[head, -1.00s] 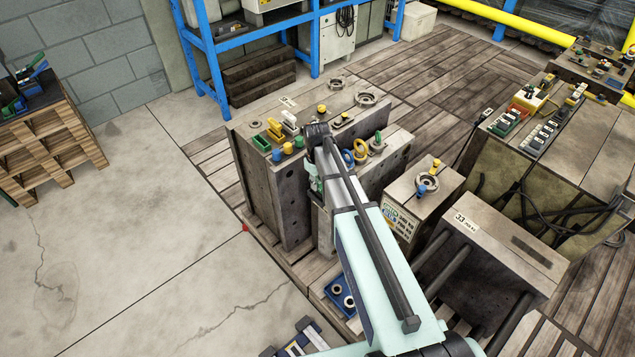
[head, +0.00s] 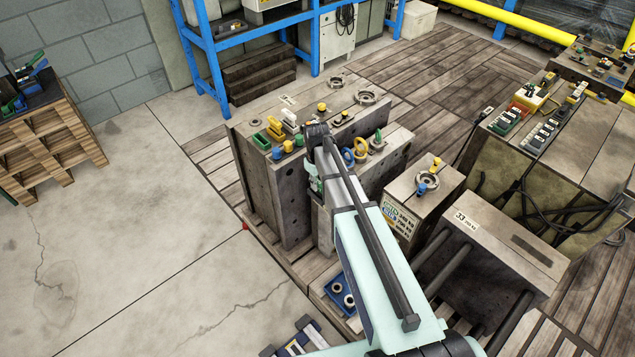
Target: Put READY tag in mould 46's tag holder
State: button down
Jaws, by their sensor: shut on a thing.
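My gripper is hidden behind my own arm, which reaches over the moulds in the middle of the head view. I cannot see a READY tag. A large grey mould (head: 275,190) stands under the arm's far end, with a white label (head: 287,100) on top that is too small to read. A smaller grey mould (head: 405,192) with a printed plate on its front stands to the right. A mould labelled 33 (head: 500,250) stands at the lower right. I cannot tell which one is mould 46, and no tag holder can be made out.
Coloured fittings (head: 288,147) and lifting rings (head: 362,148) crowd the mould tops near my arm. A blue tray (head: 338,300) sits low beside the arm. A blue rack (head: 208,60) stands behind. The concrete floor (head: 130,240) on the left is mostly clear.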

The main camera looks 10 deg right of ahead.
jog(key=shift+f, duration=0.55)
jog(key=shift+d, duration=0.1)
dwell(0.8)
jog(key=c, duration=1)
grip_release()
jog(key=shift+w+d+f, duration=0.1)
jog(key=shift+f, duration=0.05)
